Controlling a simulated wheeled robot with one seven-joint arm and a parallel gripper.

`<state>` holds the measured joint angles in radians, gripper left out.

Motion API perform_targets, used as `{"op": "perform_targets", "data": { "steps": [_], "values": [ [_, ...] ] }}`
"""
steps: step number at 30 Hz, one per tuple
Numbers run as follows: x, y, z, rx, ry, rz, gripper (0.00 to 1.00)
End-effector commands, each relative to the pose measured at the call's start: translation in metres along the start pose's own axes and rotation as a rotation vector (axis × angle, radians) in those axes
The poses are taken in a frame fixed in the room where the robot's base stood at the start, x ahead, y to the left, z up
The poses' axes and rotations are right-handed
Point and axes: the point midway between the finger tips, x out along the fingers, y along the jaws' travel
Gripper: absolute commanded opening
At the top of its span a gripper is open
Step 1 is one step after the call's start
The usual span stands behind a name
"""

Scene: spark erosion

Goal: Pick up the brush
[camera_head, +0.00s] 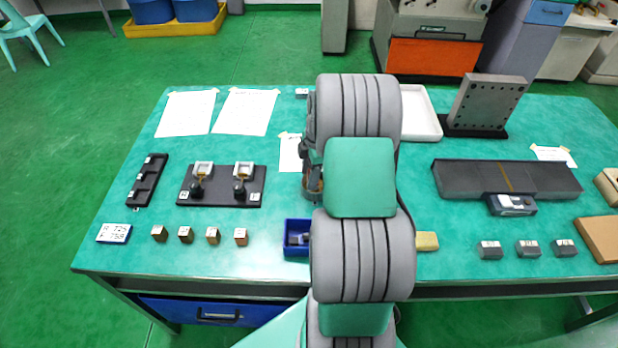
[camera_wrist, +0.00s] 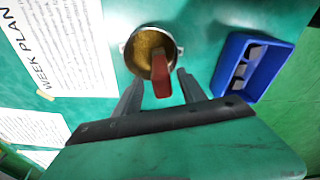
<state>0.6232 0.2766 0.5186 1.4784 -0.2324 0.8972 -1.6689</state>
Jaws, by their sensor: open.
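The brush (camera_wrist: 161,78) shows in the wrist view as a red handle sticking up out of a round metal-rimmed cup (camera_wrist: 126,48) with a golden-brown inside. The brush's lower part is hidden in the cup. My gripper (camera_wrist: 159,76) is open, with one dark finger on each side of the red handle in the picture. I cannot tell how far the fingertips are from the handle in depth.
A blue bin (camera_wrist: 222,84) with dark blocks stands right of the cup; it also shows in the head view (camera_head: 289,252). A week plan sheet (camera_wrist: 50,40) lies left. The green table (camera_head: 130,255) also holds a black fixture (camera_head: 222,197) and several small blocks.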

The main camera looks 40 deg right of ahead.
Motion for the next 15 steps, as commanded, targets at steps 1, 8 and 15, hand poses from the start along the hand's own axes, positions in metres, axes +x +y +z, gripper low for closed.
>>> {"op": "perform_targets", "data": {
  "steps": [1, 8, 15],
  "values": [
    [0.0009, 0.0001, -0.0001, 0.000, 0.000, 0.000, 0.48],
    [0.0009, 0.0002, -0.0001, 0.000, 0.000, 0.001, 0.42],
    [0.0005, 0.0003, -0.0002, 0.000, 0.000, 0.001, 0.22]
  ]
}}
